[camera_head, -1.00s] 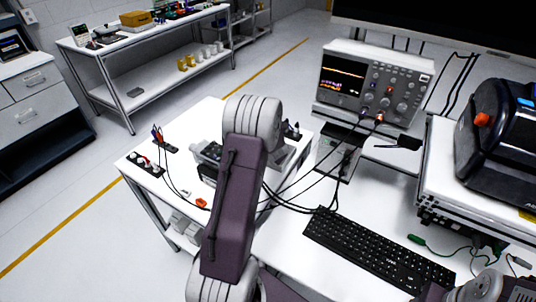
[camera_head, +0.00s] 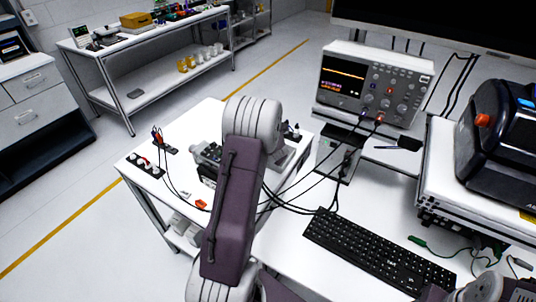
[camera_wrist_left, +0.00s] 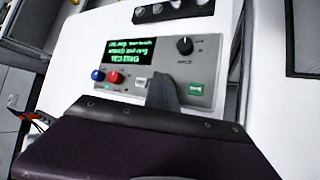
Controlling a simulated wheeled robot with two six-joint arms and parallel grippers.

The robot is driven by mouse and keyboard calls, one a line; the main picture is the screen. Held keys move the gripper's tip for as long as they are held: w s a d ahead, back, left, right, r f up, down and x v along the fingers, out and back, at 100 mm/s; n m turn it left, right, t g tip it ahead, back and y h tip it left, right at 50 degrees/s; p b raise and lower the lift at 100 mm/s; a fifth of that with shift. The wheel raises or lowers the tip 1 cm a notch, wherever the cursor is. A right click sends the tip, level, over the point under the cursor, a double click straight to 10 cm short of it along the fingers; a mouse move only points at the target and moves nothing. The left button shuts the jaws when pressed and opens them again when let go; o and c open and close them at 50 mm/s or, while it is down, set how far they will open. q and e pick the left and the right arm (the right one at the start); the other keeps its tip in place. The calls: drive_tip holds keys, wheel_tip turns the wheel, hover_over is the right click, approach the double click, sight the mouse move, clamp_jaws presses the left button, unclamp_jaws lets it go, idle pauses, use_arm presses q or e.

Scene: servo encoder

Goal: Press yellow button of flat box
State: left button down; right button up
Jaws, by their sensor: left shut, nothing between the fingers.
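In the left wrist view a grey box (camera_wrist_left: 203,55) has a panel with a green-lettered screen, a dark knob, a blue knob, a red knob, a white button and a green button. I cannot tell whether this is the flat box. I see no yellow button; my gripper hides part of the panel. My left gripper (camera_wrist_left: 161,84) is shut and empty, its tip over the panel's lower edge between the white and green buttons. I cannot tell whether it touches. In the head view my left arm covers the gripper and much of the area around it.
An oscilloscope (camera_head: 375,85), a keyboard (camera_head: 375,250) and a black machine (camera_head: 497,145) stand to the right. Bare tabletop shows in front of the keyboard.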

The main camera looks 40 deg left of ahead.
use_arm(q)
drive_tip(key=shift+r, duration=0.55)
use_arm(e)
drive_tip(key=shift+r, duration=0.4)
use_arm(q)
drive_tip(key=shift+r+p, duration=0.1)
drive_tip(key=shift+p, duration=0.25)
use_arm(e)
drive_tip(key=shift+r, duration=0.1)
use_arm(q)
wheel_tip(320, 180, up, 5)
drive_tip(key=p, duration=0.4)
use_arm(e)
wheel_tip(320, 180, up, 4)
drive_tip(key=shift+r, duration=0.1)
